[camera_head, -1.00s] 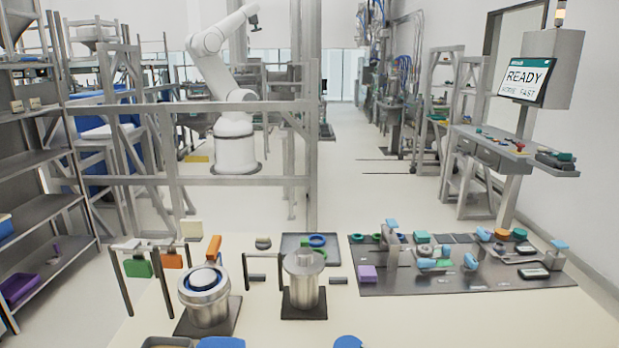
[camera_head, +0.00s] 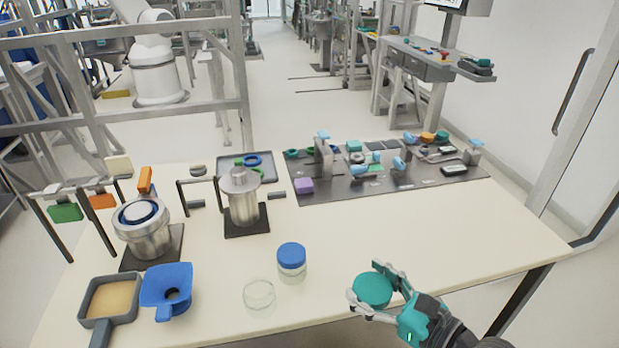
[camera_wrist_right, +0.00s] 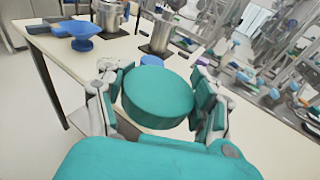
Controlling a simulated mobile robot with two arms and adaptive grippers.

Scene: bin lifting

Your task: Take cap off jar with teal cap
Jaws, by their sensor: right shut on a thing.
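My right gripper (camera_head: 375,292) is shut on a teal cap (camera_head: 371,290) near the front edge of the table. In the right wrist view the cap (camera_wrist_right: 158,97) sits between the two fingers, its flat top facing the camera. No jar shows clearly beneath the cap, though the cap and fingers hide part of that space. A clear, uncapped glass jar (camera_head: 259,298) stands on the table to the left of the gripper, apart from it. A jar with a blue cap (camera_head: 291,257) stands just behind that one. My left gripper is not in view.
A blue funnel (camera_head: 167,288) and a grey scoop (camera_head: 108,299) with tan contents lie at the front left. Metal vessels (camera_head: 143,232) stand behind them. A dark mat (camera_head: 340,189) with several small parts lies at the back right. The table (camera_head: 440,235) is bare at right.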

